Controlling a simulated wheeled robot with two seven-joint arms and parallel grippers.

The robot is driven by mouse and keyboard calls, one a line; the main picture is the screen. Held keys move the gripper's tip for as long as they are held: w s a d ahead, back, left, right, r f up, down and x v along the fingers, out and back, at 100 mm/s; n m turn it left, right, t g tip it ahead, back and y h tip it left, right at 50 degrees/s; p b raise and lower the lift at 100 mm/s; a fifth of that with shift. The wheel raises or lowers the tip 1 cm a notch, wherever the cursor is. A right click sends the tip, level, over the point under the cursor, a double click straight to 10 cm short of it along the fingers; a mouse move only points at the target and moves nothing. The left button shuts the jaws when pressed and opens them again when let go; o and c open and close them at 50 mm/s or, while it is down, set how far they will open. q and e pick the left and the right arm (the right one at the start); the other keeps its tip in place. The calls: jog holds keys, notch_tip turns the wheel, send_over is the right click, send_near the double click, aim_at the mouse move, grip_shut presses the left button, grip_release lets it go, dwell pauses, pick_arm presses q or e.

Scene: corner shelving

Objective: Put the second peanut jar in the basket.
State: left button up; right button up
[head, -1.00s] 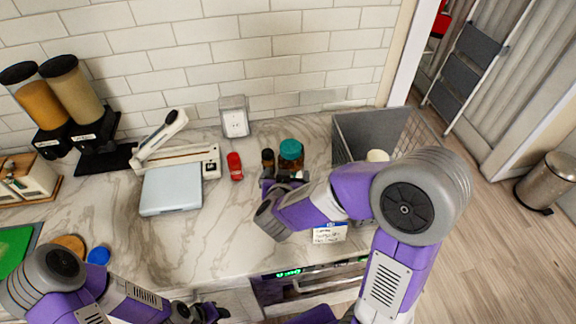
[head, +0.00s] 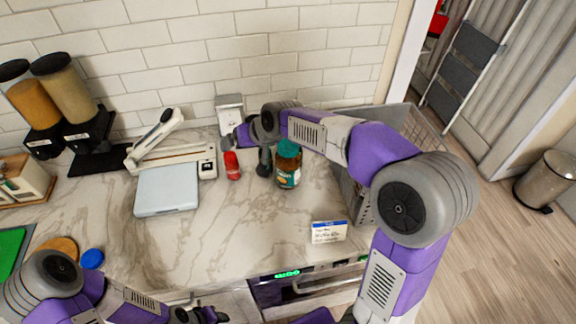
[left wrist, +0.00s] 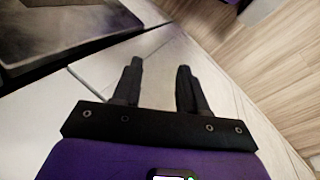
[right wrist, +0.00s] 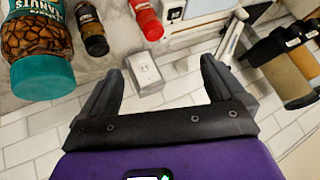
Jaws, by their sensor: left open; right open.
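A peanut jar (head: 288,168) with a teal lid stands upright on the marble counter, left of the basket. In the right wrist view the jar (right wrist: 38,45) shows at the upper left, outside the jaws. My right gripper (right wrist: 163,68) is open and empty, above the back of the counter near the wall, left of the jar in the head view. The grey basket (head: 358,200) stands at the counter's right end; my right arm crosses over it and hides its contents. My left gripper (left wrist: 159,67) is open and empty, low by the counter's front edge.
A red bottle (head: 232,166) stands left of the jar; a dark bottle (right wrist: 92,30) stands between them. A white box (right wrist: 145,72) is by the wall. A label card (head: 328,231) is at the front. A scale (head: 167,190) is left; the counter's front middle is clear.

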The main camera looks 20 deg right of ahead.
aim_at(288, 144)
jog(key=s+d+g+h, duration=0.1)
jog(key=d, duration=0.2)
jog(key=s+d+m+g+h, duration=0.1)
jog(key=d, duration=0.3)
jog(key=s+d+r+g+h, duration=0.1)
jog(key=d+h, duration=0.1)
jog(key=d, duration=0.2)
jog(key=shift+m+b, duration=0.35)
jog(key=shift+m, duration=0.05)
jog(key=shift+d+f, duration=0.2)
jog(key=shift+f, duration=0.1)
jog(key=b+x, duration=0.1)
jog(key=x, duration=0.5)
jog(key=shift+w+d+f, duration=0.2)
jog(key=shift+w+f, duration=0.05)
jog(key=shift+f, duration=0.1)
jog(key=shift+r, duration=0.15)
grip_shut()
